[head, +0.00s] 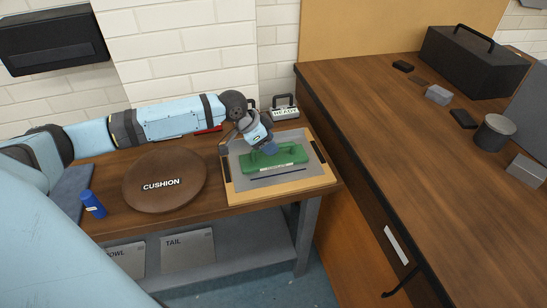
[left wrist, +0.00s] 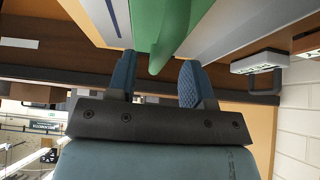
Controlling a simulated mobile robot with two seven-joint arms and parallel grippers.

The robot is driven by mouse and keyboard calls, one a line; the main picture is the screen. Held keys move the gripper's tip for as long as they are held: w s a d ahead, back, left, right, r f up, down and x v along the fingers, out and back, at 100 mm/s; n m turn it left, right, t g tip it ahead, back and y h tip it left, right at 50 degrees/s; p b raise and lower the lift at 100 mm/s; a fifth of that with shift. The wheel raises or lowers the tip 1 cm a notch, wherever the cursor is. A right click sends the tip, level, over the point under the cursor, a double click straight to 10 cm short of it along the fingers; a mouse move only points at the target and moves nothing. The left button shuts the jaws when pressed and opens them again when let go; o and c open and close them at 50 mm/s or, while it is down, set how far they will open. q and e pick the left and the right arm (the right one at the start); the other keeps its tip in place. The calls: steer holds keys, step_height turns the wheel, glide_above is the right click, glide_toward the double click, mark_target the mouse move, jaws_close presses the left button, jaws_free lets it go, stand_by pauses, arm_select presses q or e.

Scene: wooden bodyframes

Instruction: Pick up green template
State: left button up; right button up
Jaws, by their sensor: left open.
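The green template (head: 275,160) lies on a grey sheet on a wooden board (head: 290,189). It is long, with a raised handle and a pale label on its front. My left gripper (head: 266,148) is over the template's left part, pointing down, and hides some of it. In the left wrist view the green template (left wrist: 165,25) reaches down between the two blue fingertips of my open left gripper (left wrist: 160,68). I cannot tell whether the fingers touch it. My right gripper is not in view.
A "READY" box (head: 285,110) stands behind the board. The wooden counter (head: 400,140) on the right holds a black case (head: 474,62) and small blocks.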

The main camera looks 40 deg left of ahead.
arm_select(q)
steer(key=x, duration=0.3)
jaws_close()
steer(key=shift+r, duration=0.15)
